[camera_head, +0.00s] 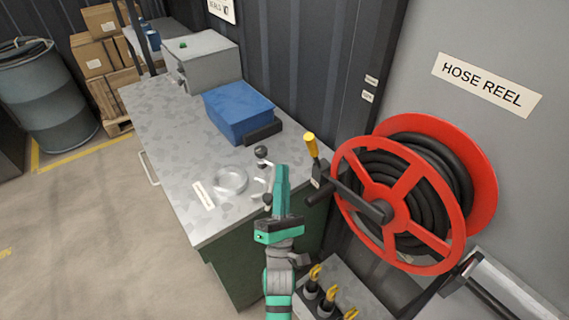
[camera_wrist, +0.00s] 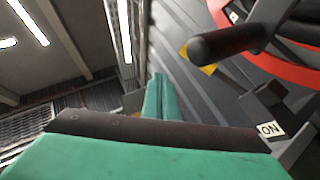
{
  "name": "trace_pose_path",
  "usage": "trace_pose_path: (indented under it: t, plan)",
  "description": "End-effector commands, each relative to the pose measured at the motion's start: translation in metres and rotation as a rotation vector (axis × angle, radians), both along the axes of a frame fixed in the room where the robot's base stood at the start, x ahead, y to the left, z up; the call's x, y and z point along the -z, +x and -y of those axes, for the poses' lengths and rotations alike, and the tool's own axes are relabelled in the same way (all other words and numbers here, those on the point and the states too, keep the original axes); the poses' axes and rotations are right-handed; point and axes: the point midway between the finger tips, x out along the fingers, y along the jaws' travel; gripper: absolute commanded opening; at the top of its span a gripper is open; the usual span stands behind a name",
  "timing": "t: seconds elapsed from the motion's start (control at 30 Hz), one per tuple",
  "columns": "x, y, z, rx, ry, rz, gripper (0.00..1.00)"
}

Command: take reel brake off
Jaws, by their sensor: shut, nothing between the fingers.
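The red hose reel (camera_head: 428,258) with black hose stands at the right of the head view. A lever with a yellow grip (camera_head: 310,144) rises at its left side, tilted a little. A small pale label (camera_head: 316,183) sits at the lever's base; in the wrist view a label (camera_wrist: 270,129) reads "ON". My teal gripper (camera_head: 282,168) is shut and empty, left of the lever and apart from it. Its fingers (camera_wrist: 160,95) show pressed together in the wrist view. A yellow patch (camera_wrist: 209,68) there is partly hidden behind a black handle, so I cannot tell whether it is the grip.
The reel's black crank handle (camera_head: 350,199) sticks out toward my gripper. A grey workbench (camera_head: 150,108) to the left holds a blue box (camera_head: 238,110), a clear round dish (camera_head: 231,180) and small knobs. Yellow-topped fittings (camera_head: 313,277) stand below. Floor at left is clear.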

Motion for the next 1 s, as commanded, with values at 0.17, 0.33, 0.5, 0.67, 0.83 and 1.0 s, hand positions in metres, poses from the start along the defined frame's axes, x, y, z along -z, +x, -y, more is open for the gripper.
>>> trace_pose_path:
  t: [0.17,0.33,0.5,0.67,0.83,1.0]
  plan:
    - [0.01,-0.031,-0.013,-0.008,0.0,-0.002,0.0]
    - [0.016,-0.052,-0.023,-0.016,0.0,-0.001,0.0]
    - [0.019,-0.062,-0.027,-0.018,0.0,-0.001,0.0]
    - [0.02,-0.065,-0.028,-0.018,0.0,0.001,0.0]
    - [0.019,-0.065,-0.027,-0.016,0.0,0.001,0.0]
    - [0.02,-0.065,-0.026,-0.015,-0.001,0.001,0.0]
